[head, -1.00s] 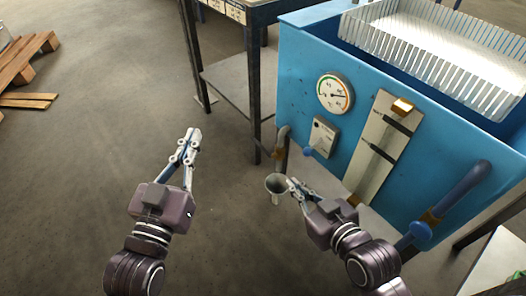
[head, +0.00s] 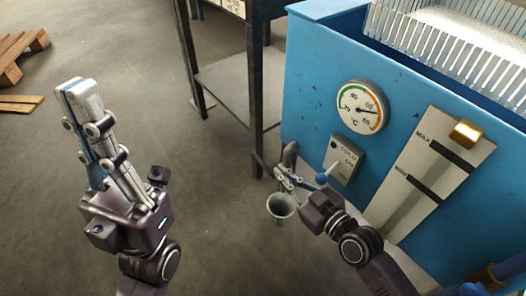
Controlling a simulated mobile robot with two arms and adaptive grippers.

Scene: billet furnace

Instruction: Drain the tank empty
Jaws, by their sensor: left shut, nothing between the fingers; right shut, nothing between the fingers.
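The blue tank (head: 330,75) fills the right side. Its front carries a round temperature dial (head: 361,107), a small grey control plate (head: 344,158) and a pale level plate (head: 432,170) with a MAX mark and dark bands. A drain pipe (head: 290,152) comes out at the tank's lower left. A blue-tipped handle (head: 323,178) is beside it, partly behind my arm. A grey funnel (head: 281,206) is below the pipe. My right gripper (head: 279,172) is shut and empty, close to the pipe and above the funnel; contact cannot be told. My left gripper (head: 76,88) is shut and empty, raised over open floor.
A dark-framed table (head: 258,90) with a lower shelf stands left of the tank. A white slatted basket (head: 425,40) sits in the tank's top. Wooden pallets (head: 20,50) lie at the far left. A blue pipe (head: 510,268) is at the lower right. The floor between is clear.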

